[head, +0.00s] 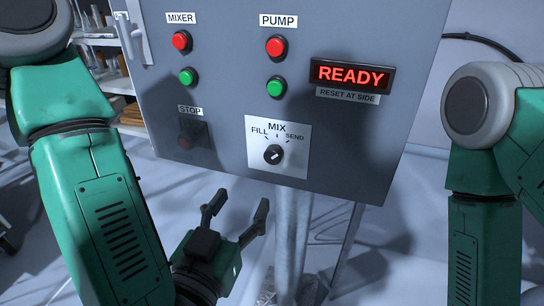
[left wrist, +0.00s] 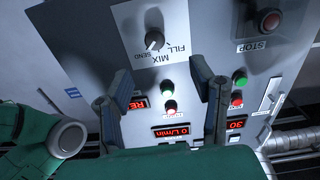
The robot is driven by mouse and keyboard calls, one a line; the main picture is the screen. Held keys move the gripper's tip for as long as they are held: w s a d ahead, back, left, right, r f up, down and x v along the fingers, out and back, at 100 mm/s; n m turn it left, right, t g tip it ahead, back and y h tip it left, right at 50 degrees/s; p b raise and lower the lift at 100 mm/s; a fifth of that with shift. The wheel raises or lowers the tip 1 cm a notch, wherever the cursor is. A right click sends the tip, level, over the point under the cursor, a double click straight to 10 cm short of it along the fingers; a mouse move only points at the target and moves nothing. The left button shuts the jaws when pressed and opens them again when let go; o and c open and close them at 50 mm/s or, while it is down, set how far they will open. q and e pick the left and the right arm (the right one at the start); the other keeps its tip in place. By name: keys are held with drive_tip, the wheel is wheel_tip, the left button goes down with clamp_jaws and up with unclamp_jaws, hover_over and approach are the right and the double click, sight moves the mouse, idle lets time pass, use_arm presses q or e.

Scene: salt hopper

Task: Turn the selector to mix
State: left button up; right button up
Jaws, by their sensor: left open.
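The selector (head: 273,154) is a black round knob on a white plate marked FILL, MIX and SEND, low on the grey panel (head: 225,90). Its pale mark seems to lean toward SEND, but it is small. The selector also shows in the left wrist view (left wrist: 154,40), upside down, with its pointer toward the SEND side. My left gripper (head: 238,210) is open and empty, below and left of the selector and apart from it. In the left wrist view its two fingers (left wrist: 160,78) stand apart, with the selector beyond them. My right gripper is out of view.
A dark STOP button (head: 186,142) is left of the selector. Red and green MIXER (head: 181,41) and PUMP (head: 275,46) buttons sit above. The display (head: 351,75) reads READY. A post (head: 291,240) stands below the panel. Shelves (head: 100,60) are at the left.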

sight(273, 160)
use_arm(q)
drive_tip(key=x, duration=0.8)
drive_tip(key=d+x, duration=0.1)
drive_tip(key=x, duration=0.3)
drive_tip(key=shift+w+d, duration=0.15)
drive_tip(key=shift+d, duration=0.05)
drive_tip(key=shift+w+a, duration=0.3)
drive_tip(key=shift+w, duration=0.05)
drive_tip(key=shift+d, duration=0.2)
drive_tip(key=shift+d+f, duration=0.1)
drive_tip(key=shift+d, duration=0.1)
clamp_jaws()
